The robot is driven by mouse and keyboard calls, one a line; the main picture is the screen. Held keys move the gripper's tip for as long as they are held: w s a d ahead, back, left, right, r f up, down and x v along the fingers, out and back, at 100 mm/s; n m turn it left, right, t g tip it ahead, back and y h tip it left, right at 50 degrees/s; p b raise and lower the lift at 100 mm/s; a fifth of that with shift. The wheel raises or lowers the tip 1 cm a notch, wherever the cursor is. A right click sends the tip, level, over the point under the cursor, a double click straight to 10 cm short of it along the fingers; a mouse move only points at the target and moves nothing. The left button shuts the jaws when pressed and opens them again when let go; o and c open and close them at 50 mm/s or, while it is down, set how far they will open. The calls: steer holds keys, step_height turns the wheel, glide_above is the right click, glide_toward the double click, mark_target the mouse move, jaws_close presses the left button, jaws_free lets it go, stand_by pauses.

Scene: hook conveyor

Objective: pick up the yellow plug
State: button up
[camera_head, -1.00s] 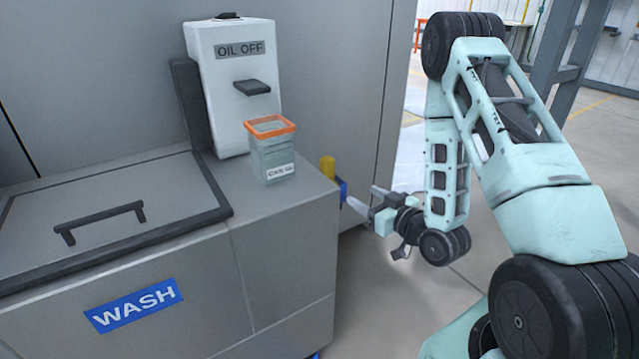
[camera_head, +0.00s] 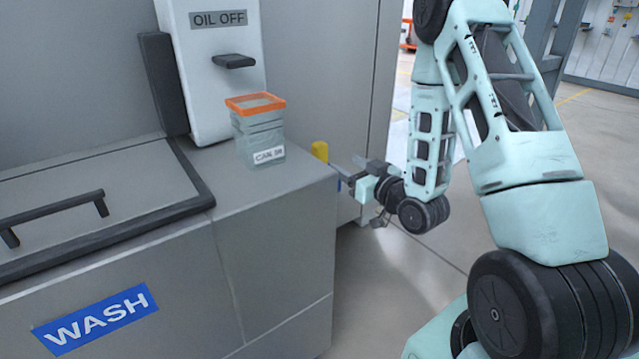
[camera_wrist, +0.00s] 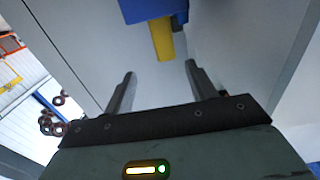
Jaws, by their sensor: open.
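The yellow plug (camera_head: 320,151) stands just beyond the right end of the grey wash cabinet, its lower part hidden by the cabinet corner. In the wrist view the yellow plug (camera_wrist: 161,38) sticks out of a blue holder (camera_wrist: 150,9), ahead of my gripper and roughly in line with the gap between the fingers. My gripper (camera_wrist: 158,80) is open and empty, and its fingertips are apart from the plug. In the head view my gripper (camera_head: 345,172) is close to the right of the plug, beside the cabinet's end.
The grey wash cabinet (camera_head: 275,225) with its blue WASH label fills the left. A clear can with an orange rim (camera_head: 258,130) stands on its top near the plug. A white OIL OFF unit (camera_head: 213,85) stands behind. Open floor (camera_head: 395,290) lies right of the cabinet.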

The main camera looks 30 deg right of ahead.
mark_target(326, 152)
steer(key=w, duration=0.3)
steer(key=w+b, duration=0.1)
steer(key=w, duration=0.3)
steer(key=shift+w+a, duration=0.2)
steer(key=shift+w, duration=0.05)
steer(key=shift+w+a+r+b, duration=0.1)
steer(key=shift+w+a+b, duration=0.05)
steer(key=shift+w, duration=0.75)
steer(key=shift+w+a+r+b, duration=0.1)
steer(key=shift+w+a+b, duration=0.05)
steer(key=shift+w, duration=0.75)
steer(key=shift+w+a+r+b, duration=0.1)
steer(key=shift+w+a+b, duration=0.05)
steer(key=shift+w, duration=0.75)
jaws_close()
